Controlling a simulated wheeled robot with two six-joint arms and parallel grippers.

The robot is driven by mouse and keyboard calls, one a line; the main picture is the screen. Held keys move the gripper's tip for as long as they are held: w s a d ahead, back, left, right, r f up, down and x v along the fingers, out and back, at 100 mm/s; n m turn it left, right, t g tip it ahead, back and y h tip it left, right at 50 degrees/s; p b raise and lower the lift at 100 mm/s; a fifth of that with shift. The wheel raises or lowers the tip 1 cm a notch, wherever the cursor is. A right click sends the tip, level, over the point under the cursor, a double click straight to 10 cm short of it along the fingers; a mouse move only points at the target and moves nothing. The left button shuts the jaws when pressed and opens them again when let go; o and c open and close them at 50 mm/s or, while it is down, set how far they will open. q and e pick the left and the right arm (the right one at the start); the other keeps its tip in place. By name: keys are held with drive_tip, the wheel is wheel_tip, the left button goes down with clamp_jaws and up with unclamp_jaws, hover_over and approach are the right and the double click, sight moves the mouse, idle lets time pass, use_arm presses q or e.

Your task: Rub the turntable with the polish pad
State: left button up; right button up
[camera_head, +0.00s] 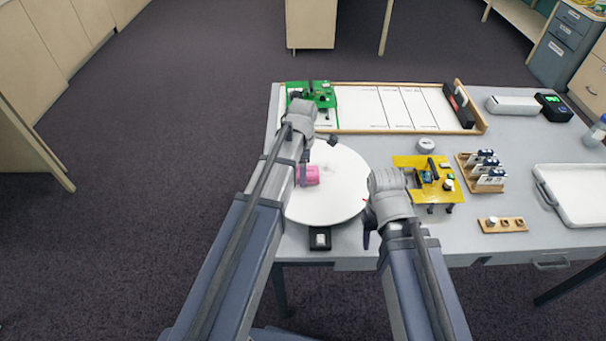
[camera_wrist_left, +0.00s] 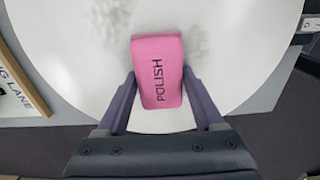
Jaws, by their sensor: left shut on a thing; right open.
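The white round turntable (camera_head: 335,195) lies on the grey table at its near left. The pink polish pad (camera_head: 311,175), marked POLISH, is over the left part of the disc. My left gripper (camera_head: 303,172) is shut on the pad. In the left wrist view the pad (camera_wrist_left: 158,70) sits between both fingers, with the turntable (camera_wrist_left: 235,60) behind it. Faint grey smudges show on the disc beside the pad. I cannot tell whether the pad touches the disc. My right gripper (camera_head: 369,222) is open and empty at the turntable's right edge; its fingers are partly hidden.
A white board with a wooden frame (camera_head: 400,132) lies behind the turntable, with a green circuit board (camera_head: 322,97) at its left. A yellow board (camera_head: 428,188) stands close to my right arm. A white tray (camera_head: 580,185) is at the right.

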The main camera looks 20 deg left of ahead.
sight(317, 166)
use_arm(q)
drive_tip(key=shift+w+a+r, duration=0.1)
drive_tip(key=shift+w+a, duration=0.05)
drive_tip(key=shift+w, duration=0.65)
drive_tip(key=shift+w+d, duration=0.25)
drive_tip(key=shift+d, duration=0.7)
drive_tip(key=shift+w+d, duration=0.25)
drive_tip(key=shift+d, duration=0.7)
drive_tip(key=shift+w+d, duration=0.3)
drive_tip(key=shift+d, duration=0.65)
drive_tip(key=shift+w+d, duration=0.3)
drive_tip(key=shift+d, duration=0.65)
